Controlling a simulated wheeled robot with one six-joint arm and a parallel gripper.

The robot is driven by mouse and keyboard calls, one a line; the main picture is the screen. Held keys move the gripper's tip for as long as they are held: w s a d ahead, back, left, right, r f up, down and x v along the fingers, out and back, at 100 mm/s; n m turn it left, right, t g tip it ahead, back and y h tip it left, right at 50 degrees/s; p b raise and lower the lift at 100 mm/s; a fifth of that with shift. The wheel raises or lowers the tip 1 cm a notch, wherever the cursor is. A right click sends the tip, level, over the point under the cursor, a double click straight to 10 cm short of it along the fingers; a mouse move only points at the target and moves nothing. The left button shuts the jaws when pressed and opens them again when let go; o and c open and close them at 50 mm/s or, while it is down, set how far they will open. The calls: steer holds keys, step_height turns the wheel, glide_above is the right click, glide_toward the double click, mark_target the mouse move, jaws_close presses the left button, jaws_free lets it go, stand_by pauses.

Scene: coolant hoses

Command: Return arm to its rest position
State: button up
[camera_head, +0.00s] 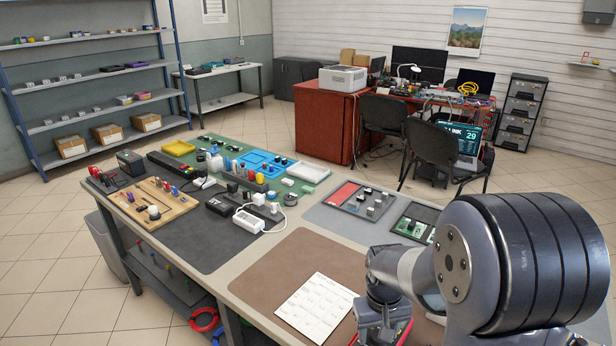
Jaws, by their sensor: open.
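My arm comes in from the right and fills the lower right of the head view. My gripper (382,332) hangs down at its end, over the near right part of the workbench (250,272). The gripper is open, and no object shows held in it. Its fingertips are partly cut off by the bottom edge of the picture. A red-edged item shows just beside and behind the gripper, mostly hidden by it. A white printed sheet (316,307) lies on the brown mat (290,262) left of the gripper.
Trays, connectors and small parts crowd the bench's far side. A green circuit board (412,228) lies near my arm. Chairs and a red desk (325,122) stand behind.

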steer(key=n, duration=0.4)
steer(key=shift+n, duration=0.4)
steer(key=n, duration=0.9)
steer(key=shift+n+y+p, duration=0.3)
steer(key=shift+n+t, duration=0.3)
steer(key=shift+n, duration=1.7)
steer(key=shift+s, duration=0.1)
